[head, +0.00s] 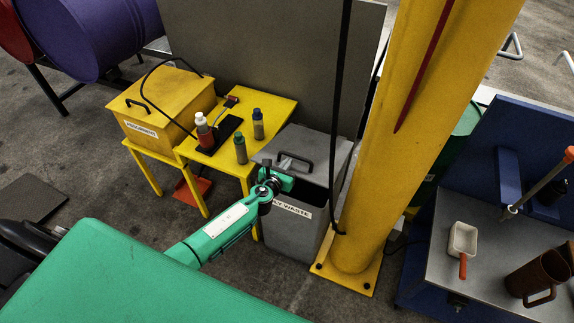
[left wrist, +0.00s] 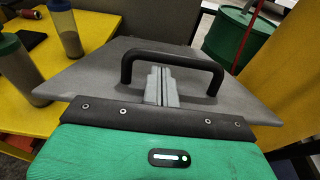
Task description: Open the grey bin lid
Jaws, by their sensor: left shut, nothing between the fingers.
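The grey bin (head: 285,238) stands beside the yellow table, with a white label on its front. Its grey lid (head: 325,150) has a black handle (head: 297,161), which arches across the left wrist view (left wrist: 172,54). A dark gap (head: 318,200) shows between the lid's front and the bin's label, so the lid looks at least partly raised. My left gripper (head: 278,180) is at the lid's front. Its grey fingers (left wrist: 160,72) are shut and empty, just below the handle's bar; whether they touch it I cannot tell. My right gripper is out of view.
A yellow post (head: 405,130) stands close to the bin's right. A grey panel (head: 270,50) rises behind. A workbench (head: 490,240) with a mug is at right.

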